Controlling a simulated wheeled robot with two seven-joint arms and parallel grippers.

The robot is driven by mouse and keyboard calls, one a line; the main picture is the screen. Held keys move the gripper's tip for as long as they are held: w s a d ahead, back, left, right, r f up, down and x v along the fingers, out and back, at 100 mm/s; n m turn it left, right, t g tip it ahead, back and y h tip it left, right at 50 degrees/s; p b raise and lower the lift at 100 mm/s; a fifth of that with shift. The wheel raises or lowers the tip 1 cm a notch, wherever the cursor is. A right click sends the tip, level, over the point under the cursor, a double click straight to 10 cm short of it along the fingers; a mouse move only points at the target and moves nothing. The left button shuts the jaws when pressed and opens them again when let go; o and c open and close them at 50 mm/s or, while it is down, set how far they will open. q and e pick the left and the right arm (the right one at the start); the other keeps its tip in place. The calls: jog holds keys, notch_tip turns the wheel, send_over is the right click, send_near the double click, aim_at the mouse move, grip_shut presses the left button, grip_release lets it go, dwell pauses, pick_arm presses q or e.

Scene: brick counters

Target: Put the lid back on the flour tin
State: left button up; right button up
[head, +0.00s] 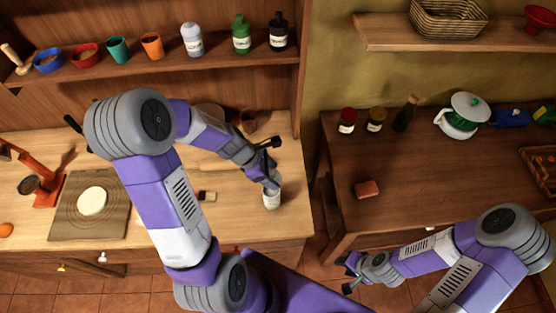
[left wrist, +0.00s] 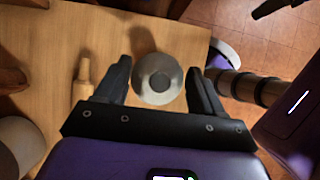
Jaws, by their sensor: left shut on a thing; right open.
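My left gripper (head: 268,181) is over the left counter, closed on a pale labelled container (head: 272,200). In the left wrist view, the container's round grey top with a darker middle (left wrist: 157,78) sits between the two fingers (left wrist: 160,82). I cannot tell whether this is the flour tin, whether its top is a separate lid, or whether it touches the counter. No separate loose lid can be clearly made out. My right gripper (head: 354,273) is open and empty, low in front of the right counter.
A board with pale dough (head: 92,201) and an orange stand (head: 45,190) are at left. A small brown vessel (head: 249,121) stands behind the container. A gap separates the left counter (head: 285,228) from the right counter (head: 345,205), which carries jars and a lidded pot (head: 462,118).

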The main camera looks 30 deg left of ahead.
pick_arm(q)
jog(key=shift+s+f+b, duration=0.35)
jog(key=shift+f+b, duration=0.25)
jog(key=shift+b, duration=0.05)
jog(key=shift+f+b, duration=0.35)
notch_tip(320, 180, down, 3)
jog(key=shift+w+r+b, duration=0.1)
jog(key=shift+r+b, duration=0.1)
jog(key=shift+b, duration=1.05)
jog(key=shift+f+b, duration=0.75)
jog(key=shift+f, duration=0.15)
jog(key=shift+f, duration=0.1)
jog(key=o, duration=1.1)
